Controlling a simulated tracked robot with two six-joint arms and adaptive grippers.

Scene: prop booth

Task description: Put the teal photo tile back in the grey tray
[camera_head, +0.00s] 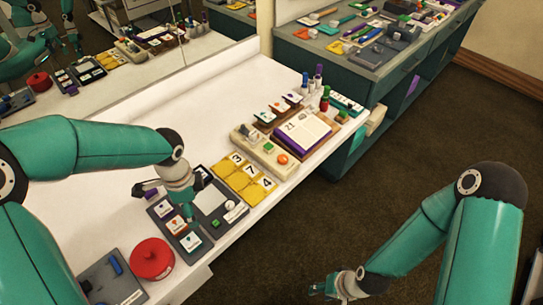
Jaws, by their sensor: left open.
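The grey tray (167,229) lies on the white counter and holds a row of small picture tiles. The teal photo tile (192,242) appears to lie flat in the tray's nearest slot, its face up. A tile with an orange mark (176,225) and a tile with a purple mark (162,208) lie behind it in the row. My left gripper (189,219) points down over the tray, just behind the teal tile, open and apparently holding nothing. My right gripper (328,289) hangs low over the dark floor; its finger gap is too small to read.
A red round container (152,258) stands left of the tray. Yellow number tiles (243,178), a beige box with buttons (266,152) and a calendar book (303,132) stand beyond it. A mirror runs along the back. A teal cabinet (372,60) stands behind.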

